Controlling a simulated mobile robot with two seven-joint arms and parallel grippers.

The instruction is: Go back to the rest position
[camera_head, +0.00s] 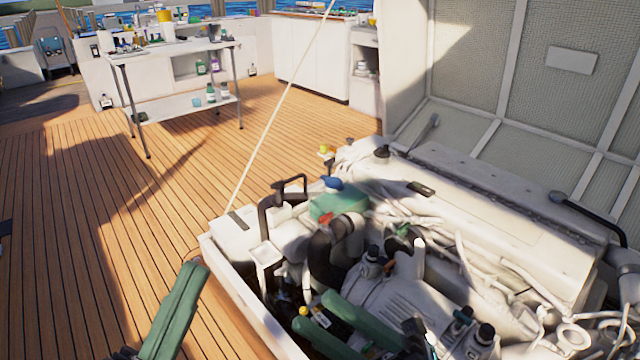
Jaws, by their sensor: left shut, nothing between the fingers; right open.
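My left gripper (194,268) shows at the lower left, over the deck and left of the hatch edge. Its two green fingers lie together with nothing between them. My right gripper (312,311) is over the near part of the engine bay at the bottom middle. Its two green fingers are apart and hold nothing that I can see. The white engine (470,205) fills the open hatch on the right. Whether the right fingers touch any engine part cannot be told.
The hatch's white rim (245,300) runs between my grippers. A thin pole (283,100) rises from its corner. The raised hatch lid (480,60) stands behind the engine. A worktable (175,50) with bottles stands at the back left. The wooden deck (90,200) is clear on the left.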

